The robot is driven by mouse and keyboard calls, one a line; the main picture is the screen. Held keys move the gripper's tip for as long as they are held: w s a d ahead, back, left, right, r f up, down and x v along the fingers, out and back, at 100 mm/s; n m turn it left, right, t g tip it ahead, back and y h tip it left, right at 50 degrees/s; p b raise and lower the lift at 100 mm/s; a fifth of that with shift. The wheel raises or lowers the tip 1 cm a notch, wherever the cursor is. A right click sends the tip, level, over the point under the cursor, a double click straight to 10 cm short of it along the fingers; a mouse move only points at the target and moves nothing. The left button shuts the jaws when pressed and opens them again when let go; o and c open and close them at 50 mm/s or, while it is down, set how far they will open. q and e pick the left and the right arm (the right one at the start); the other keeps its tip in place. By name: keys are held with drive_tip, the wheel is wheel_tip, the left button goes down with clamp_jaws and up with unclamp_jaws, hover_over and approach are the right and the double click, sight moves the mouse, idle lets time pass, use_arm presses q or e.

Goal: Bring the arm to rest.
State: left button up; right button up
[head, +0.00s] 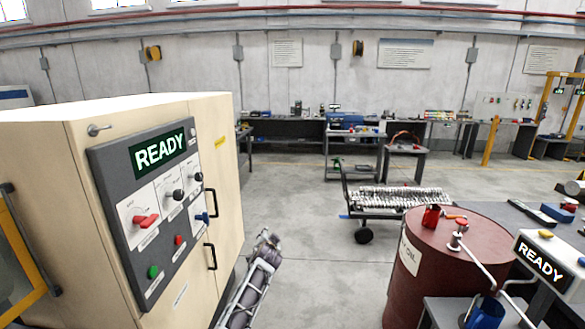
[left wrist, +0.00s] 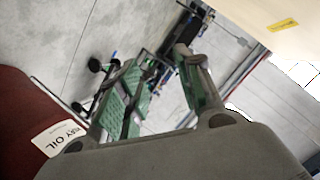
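My left arm (head: 246,292) comes up from the bottom of the head view, just right of the beige control cabinet (head: 222,150). My left gripper (head: 268,241) is at its upper end, over bare floor. In the left wrist view the two fingers of the left gripper (left wrist: 158,72) stand apart with green pads and nothing between them. A dark red barrel (head: 432,262) stands to the right, clear of the gripper. Its side and white oil label (left wrist: 58,138) show at the left of the wrist view. My right gripper does not show.
The cabinet panel (head: 160,154) reads READY. A small red can (head: 431,216) and a metal fitting are on the barrel top. A second READY box (head: 542,262) and a blue mug (head: 486,314) are at lower right. A loaded cart (head: 395,198) stands beyond; floor between is clear.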

use_arm(q)
drive_tip(key=s+f+n+g+h, duration=0.1)
drive_tip(key=s+f+h, duration=0.15)
drive_tip(key=f, duration=0.95)
drive_tip(key=s+a+f+n+g+b, duration=0.1)
drive_tip(key=s+a+f+n+g, duration=0.15)
drive_tip(key=s+f, duration=1.25)
drive_tip(key=s+a+f+n+g+b, duration=0.15)
drive_tip(key=s+a+f, duration=0.25)
drive_tip(key=s+f, duration=1)
drive_tip(key=s+a+f+g, duration=0.2)
drive_tip(key=s+a+f, duration=0.1)
drive_tip(key=s+f, duration=0.75)
drive_tip(key=s+a+f+g, duration=0.35)
drive_tip(key=s+f, duration=0.55)
drive_tip(key=s, duration=0.3)
drive_tip(key=s+a+f+g, duration=0.1)
drive_tip(key=s+a+f, duration=0.1)
drive_tip(key=s, duration=1)
drive_tip(key=s+a+f+g+y, duration=0.1)
drive_tip(key=s+a+f, duration=0.1)
drive_tip(key=s, duration=1.1)
drive_tip(key=shift+f+b, duration=0.4)
drive_tip(key=shift+f, duration=0.3)
drive_tip(key=shift+d, duration=0.1)
